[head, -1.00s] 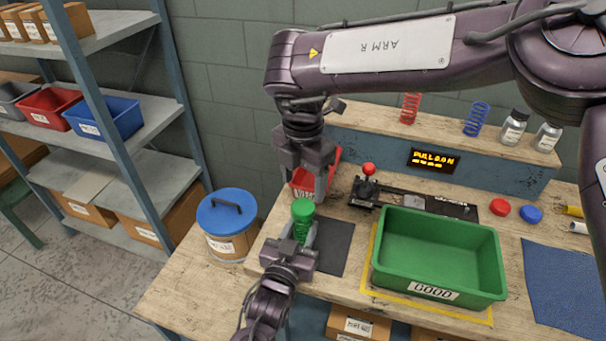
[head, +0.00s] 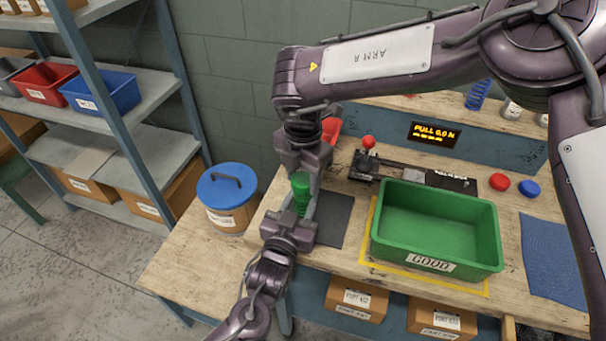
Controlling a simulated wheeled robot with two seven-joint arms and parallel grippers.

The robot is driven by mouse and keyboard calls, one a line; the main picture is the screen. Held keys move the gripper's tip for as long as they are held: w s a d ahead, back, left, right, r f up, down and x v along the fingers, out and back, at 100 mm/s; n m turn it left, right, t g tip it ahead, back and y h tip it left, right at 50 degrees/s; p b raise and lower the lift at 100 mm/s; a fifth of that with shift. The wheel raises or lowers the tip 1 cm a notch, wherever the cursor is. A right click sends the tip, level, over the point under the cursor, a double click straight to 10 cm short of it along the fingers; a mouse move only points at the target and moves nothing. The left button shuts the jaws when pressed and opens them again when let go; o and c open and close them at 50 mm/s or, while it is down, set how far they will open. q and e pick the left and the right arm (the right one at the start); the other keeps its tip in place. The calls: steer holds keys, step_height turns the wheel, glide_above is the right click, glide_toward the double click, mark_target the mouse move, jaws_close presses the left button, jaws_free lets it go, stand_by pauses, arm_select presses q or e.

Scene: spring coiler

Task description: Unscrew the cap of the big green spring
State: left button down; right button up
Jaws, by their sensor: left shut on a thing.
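The big green spring (head: 301,203) stands upright near the left front of the bench, with its green cap (head: 300,180) on top. My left gripper (head: 298,219) is shut on the spring's lower part, from the front. My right gripper (head: 305,170) points down from above, its fingers at the height of the cap. The near finger and wrist partly cover that area, so I cannot tell whether the fingers touch the cap or how far apart they are.
A green bin (head: 440,232) labelled GOOD stands to the right. Behind are a red-knobbed lever device (head: 368,143) and a partly hidden red container (head: 331,128). A dark mat (head: 334,222) lies beside the spring. A blue-lidded bucket (head: 227,190) is at the left.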

steer(key=c, duration=0.5)
steer(key=shift+o, duration=0.2)
steer(key=n, duration=0.6)
steer(key=shift+n, duration=0.3)
steer(key=n, duration=0.6)
steer(key=shift+r, duration=0.1)
steer(key=shift+r, duration=0.1)
steer(key=shift+r, duration=1)
